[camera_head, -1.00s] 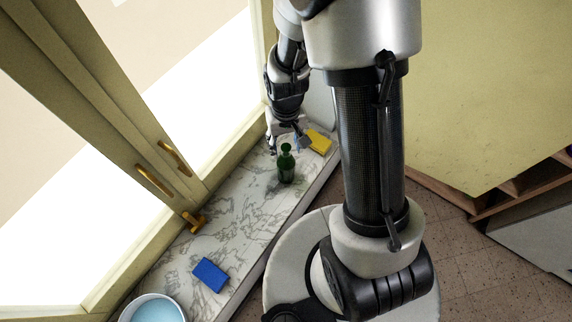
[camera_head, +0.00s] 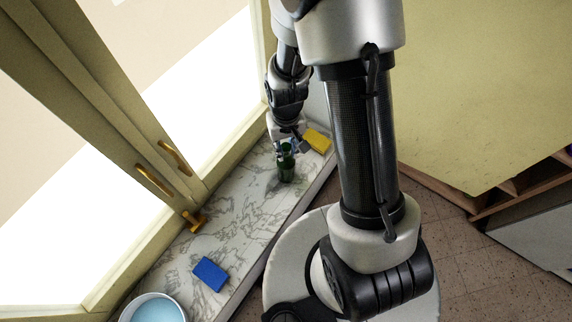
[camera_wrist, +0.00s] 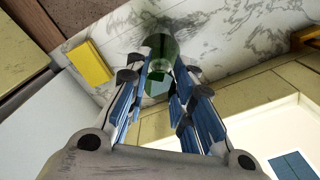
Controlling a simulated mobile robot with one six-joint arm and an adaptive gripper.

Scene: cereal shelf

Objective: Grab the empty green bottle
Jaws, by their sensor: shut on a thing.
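The green bottle (camera_head: 286,172) stands upright on the marble sill. My gripper (camera_head: 284,150) is at its upper part, with the fingers on either side of it. In the wrist view the bottle (camera_wrist: 160,52) lies between the blue-padded fingers of my gripper (camera_wrist: 158,84), which are closed on it. The bottle's top is partly hidden by the fingers in the head view. The bottle is see-through, and I see no liquid in it.
A yellow sponge (camera_head: 317,140) lies close behind the gripper, also seen in the wrist view (camera_wrist: 90,62). A blue sponge (camera_head: 210,274) and a white bucket of bluish water (camera_head: 153,309) are at the near end of the marble sill (camera_head: 240,225). Window frames with handles border the left.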

